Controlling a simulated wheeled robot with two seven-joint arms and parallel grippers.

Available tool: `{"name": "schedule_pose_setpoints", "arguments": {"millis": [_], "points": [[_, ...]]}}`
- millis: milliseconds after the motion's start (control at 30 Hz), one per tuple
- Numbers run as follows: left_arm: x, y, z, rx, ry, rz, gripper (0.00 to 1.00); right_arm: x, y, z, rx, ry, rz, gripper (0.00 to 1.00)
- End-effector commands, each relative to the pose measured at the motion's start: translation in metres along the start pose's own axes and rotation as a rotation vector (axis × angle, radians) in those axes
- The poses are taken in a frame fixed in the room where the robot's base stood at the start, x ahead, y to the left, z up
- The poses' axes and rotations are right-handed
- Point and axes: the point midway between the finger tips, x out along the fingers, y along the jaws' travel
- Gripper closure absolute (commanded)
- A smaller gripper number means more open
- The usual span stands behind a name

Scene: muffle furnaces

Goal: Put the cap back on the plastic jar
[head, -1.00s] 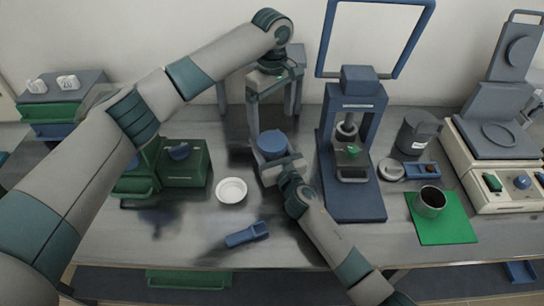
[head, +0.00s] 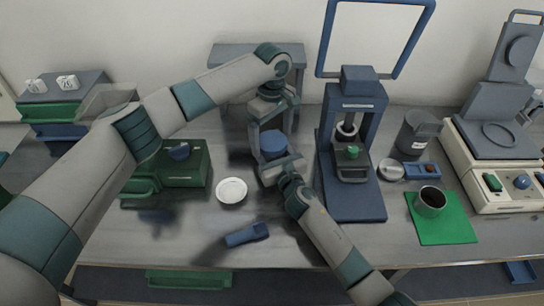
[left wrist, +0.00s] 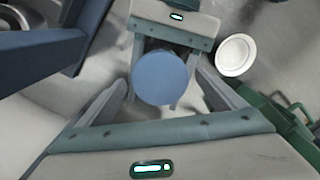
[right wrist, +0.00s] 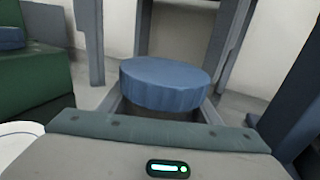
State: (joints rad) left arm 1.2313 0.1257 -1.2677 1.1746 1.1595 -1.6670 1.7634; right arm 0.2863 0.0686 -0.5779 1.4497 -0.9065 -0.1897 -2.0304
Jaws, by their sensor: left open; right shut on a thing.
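The blue ribbed cap (head: 273,142) lies flat on top of the plastic jar, whose body is mostly hidden; a grey strip of the jar (right wrist: 165,112) shows under the cap in the right wrist view. I cannot tell whether the cap is screwed down. My right gripper (head: 278,168) is shut on the jar below the cap. My left gripper (head: 273,132) is open and points down from above, its fingers on either side of the cap. In the left wrist view the cap (left wrist: 160,78) sits between the spread fingers, with gaps visible beside it.
A white dish (head: 231,190) and a blue tool (head: 246,234) lie left of the jar. A blue press (head: 352,190) stands close on the right. A green box (head: 185,165) is at left. A metal cup (head: 431,203) stands on a green mat (head: 455,230).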

Motion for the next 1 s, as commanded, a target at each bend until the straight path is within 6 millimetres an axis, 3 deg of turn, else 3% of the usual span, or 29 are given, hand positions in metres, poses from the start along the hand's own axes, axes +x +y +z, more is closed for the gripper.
{"name": "schedule_pose_setpoints", "arguments": {"millis": [367, 500, 567, 833, 1000], "points": [[0.0041, 0.0001, 0.0004, 0.001, 0.000, 0.000, 0.13, -0.0002, 0.0002, -0.0009, 0.001, 0.001, 0.000, 1.00], [0.0040, 0.0002, 0.0004, 0.001, 0.000, 0.001, 0.46, -0.0002, 0.0002, -0.0009, 0.001, 0.001, 0.000, 1.00], [0.0039, 0.0002, 0.0004, 0.001, 0.000, 0.001, 0.58, -0.0002, 0.0002, -0.0008, 0.001, 0.001, 0.000, 1.00], [0.0039, 0.0003, 0.0007, 0.038, -0.001, 0.001, 0.58, -0.0003, 0.0003, -0.0008, 0.001, 0.001, 0.000, 1.00], [0.0042, 0.0003, 0.0011, 0.209, -0.002, 0.001, 0.58, -0.0003, 0.0003, -0.0008, 0.001, 0.001, 0.000, 1.00]]}}
